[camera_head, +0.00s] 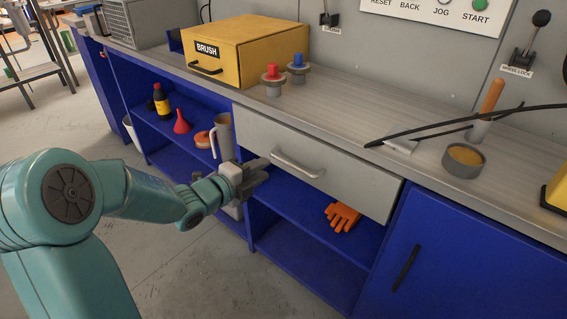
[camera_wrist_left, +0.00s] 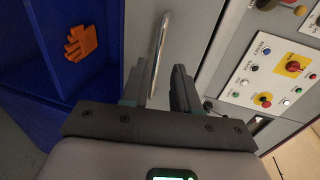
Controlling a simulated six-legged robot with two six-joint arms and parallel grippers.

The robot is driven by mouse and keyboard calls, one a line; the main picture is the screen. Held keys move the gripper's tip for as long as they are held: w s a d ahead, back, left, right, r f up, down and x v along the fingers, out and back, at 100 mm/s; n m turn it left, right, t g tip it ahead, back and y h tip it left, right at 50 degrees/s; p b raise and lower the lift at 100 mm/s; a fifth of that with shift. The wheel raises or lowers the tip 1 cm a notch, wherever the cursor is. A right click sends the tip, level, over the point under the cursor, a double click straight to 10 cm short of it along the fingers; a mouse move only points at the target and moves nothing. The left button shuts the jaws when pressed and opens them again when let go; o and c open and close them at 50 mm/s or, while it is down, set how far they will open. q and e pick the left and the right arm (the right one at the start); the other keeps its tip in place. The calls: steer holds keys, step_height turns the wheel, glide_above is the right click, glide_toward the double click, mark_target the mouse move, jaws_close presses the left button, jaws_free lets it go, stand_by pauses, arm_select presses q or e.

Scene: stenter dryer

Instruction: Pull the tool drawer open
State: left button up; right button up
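The tool drawer has a light grey front (camera_head: 345,177) under the worktop and looks closed. Its pale bar handle (camera_head: 298,163) runs across the upper left of that front. My left gripper (camera_head: 262,173) is just left of the handle, in front of the drawer's left part. In the left wrist view the gripper (camera_wrist_left: 161,84) is open, its two dark fingers apart. The handle (camera_wrist_left: 161,45) shows there beyond the fingertips, its near end lined up with the gap between them. I cannot tell whether they touch. My right gripper is in neither view.
Below is an open blue shelf with an orange glove (camera_head: 342,216). A blue door (camera_head: 448,262) is on the right. The worktop holds a yellow BRUSH box (camera_head: 265,42), red and blue knobs, black cables and a small round tin (camera_head: 463,160). Open floor lies in front.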

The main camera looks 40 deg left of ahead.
mark_target(282, 160)
arm_select(q)
steer(key=x, duration=0.8)
steer(key=shift+w+f+b, duration=0.1)
steer(key=shift+w+b, duration=0.2)
jaws_close()
